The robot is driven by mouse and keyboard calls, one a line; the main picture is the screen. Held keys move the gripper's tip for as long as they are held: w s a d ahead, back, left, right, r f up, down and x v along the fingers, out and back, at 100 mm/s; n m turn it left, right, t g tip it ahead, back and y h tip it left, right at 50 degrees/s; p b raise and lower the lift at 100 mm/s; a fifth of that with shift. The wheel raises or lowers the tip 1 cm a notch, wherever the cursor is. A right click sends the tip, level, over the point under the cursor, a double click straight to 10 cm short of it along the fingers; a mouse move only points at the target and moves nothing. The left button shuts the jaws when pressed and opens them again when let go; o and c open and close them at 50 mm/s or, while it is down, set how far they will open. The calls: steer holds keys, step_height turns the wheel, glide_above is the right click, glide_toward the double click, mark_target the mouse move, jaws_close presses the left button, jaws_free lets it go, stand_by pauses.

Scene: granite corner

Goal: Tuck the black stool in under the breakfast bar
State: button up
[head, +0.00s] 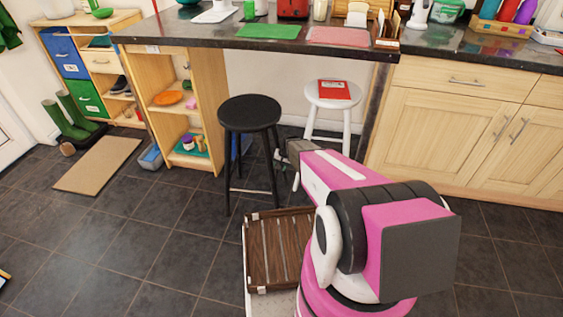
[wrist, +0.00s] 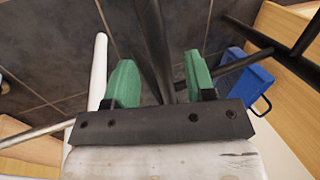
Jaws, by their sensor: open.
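The black stool (head: 250,112) stands upright in front of the breakfast bar (head: 225,41), left of the white stool. Its round seat is lower than the bar top and appears mostly clear of it. My gripper (head: 284,168) is low beside the black stool's right legs, partly hidden by my pink arm. In the wrist view my gripper (wrist: 160,82) has its green fingers apart, with a black stool leg (wrist: 156,45) running between them. The fingers do not appear closed on the leg; I cannot tell whether either touches it.
The white stool (head: 333,95) with a red book (head: 334,90) stands under the bar to the right. Open shelves (head: 180,101) support the bar's left end. A slatted wooden crate (head: 279,252) is beside my arm. The tiled floor on the left is mostly clear.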

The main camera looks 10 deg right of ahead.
steer(key=x, duration=0.4)
steer(key=shift+a+f, duration=0.1)
steer(key=shift+f, duration=0.3)
steer(key=shift+c, duration=0.3)
jaws_close()
stand_by(0.8)
